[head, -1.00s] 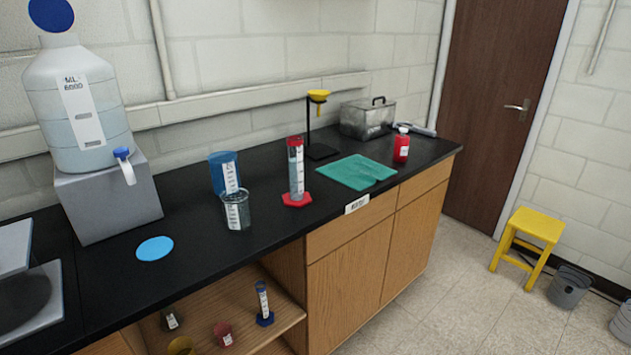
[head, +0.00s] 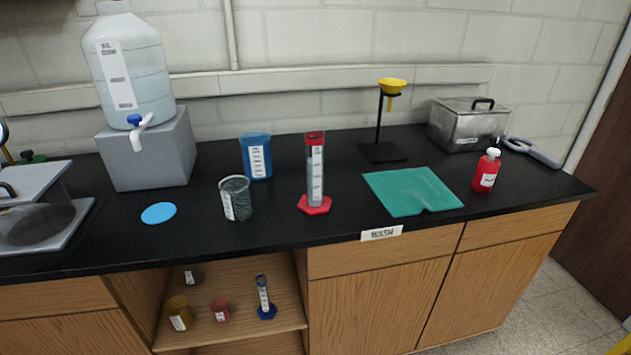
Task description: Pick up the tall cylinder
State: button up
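A tall clear cylinder (head: 315,174) with a red top band, a red hexagonal foot and a white scale label stands upright on the black counter, near the middle of the head view. A smaller cylinder (head: 264,297) with a blue foot and blue top stands on the open shelf below the counter. My gripper does not show in the head view.
On the black counter (head: 290,234), a blue beaker (head: 257,156) and a clear beaker (head: 236,199) stand left of the red-footed cylinder. A green cloth (head: 412,191), a funnel stand (head: 384,151) and a red bottle (head: 487,171) are to its right. A large jug (head: 130,65) stands left.

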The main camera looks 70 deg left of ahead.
aim_at(314, 202)
jog(key=u, duration=0.6)
jog(key=i, duration=0.8)
jog(key=u, duration=1.35)
jog(key=i, duration=0.4)
jog(key=u, duration=0.35)
